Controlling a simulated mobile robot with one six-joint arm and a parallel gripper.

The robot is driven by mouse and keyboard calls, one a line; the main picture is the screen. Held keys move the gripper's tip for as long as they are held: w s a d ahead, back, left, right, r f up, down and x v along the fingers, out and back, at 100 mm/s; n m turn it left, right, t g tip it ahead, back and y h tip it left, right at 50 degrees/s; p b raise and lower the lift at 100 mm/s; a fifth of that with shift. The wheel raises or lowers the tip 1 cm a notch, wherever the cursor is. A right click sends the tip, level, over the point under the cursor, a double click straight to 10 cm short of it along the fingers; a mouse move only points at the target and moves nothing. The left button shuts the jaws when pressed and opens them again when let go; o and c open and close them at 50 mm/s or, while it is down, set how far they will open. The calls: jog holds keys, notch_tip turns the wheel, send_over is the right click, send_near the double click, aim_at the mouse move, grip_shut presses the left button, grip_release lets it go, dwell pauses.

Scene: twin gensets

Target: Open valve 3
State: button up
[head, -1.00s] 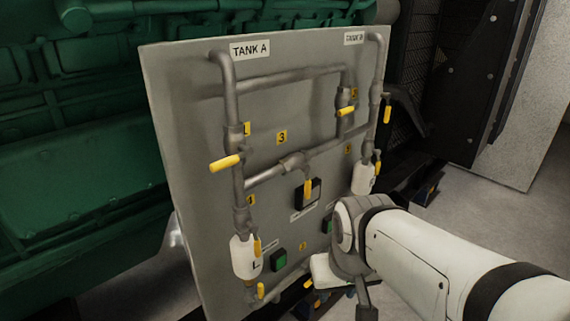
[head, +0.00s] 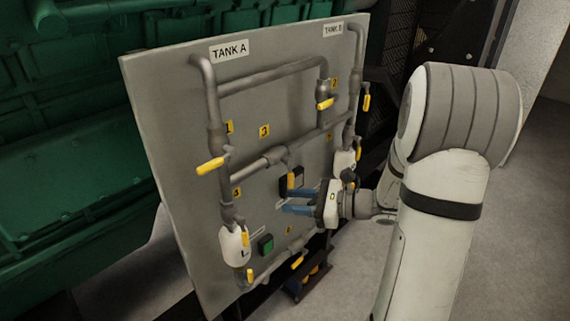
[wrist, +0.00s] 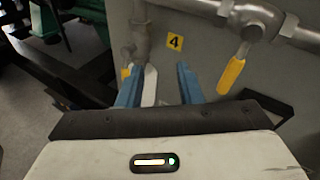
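Valve 3 sits on the middle cross pipe of the grey panel, below the yellow "3" label (head: 264,130). Its yellow handle (head: 291,181) hangs down, across the pipe. In the wrist view the handle (wrist: 232,76) hangs at upper right, slightly tilted, below its grey valve body (wrist: 262,20). My gripper (head: 286,201) has blue fingers pointing left, near the handle's lower end in the head view. In the wrist view my gripper (wrist: 160,75) is open, with the handle to the right of both fingers, not between them. I cannot tell whether anything touches.
The grey panel (head: 165,120) carries other yellow-handled valves, including one by the "1" label (head: 210,166) and one at the bottom (head: 297,263). A black box (head: 296,181) sits behind the valve 3 handle. A green button (head: 265,245) is lower left. A "4" label (wrist: 175,43) shows ahead.

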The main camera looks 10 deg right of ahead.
aim_at(291, 175)
jog(key=w+d+m+t+h, duration=0.1)
jog(key=w+d+m+t, duration=0.4)
jog(key=d, duration=0.1)
jog(key=p+x, duration=0.2)
jog(key=x, duration=0.5)
jog(key=shift+f, duration=0.15)
jog(key=shift+c, duration=0.5)
grip_shut()
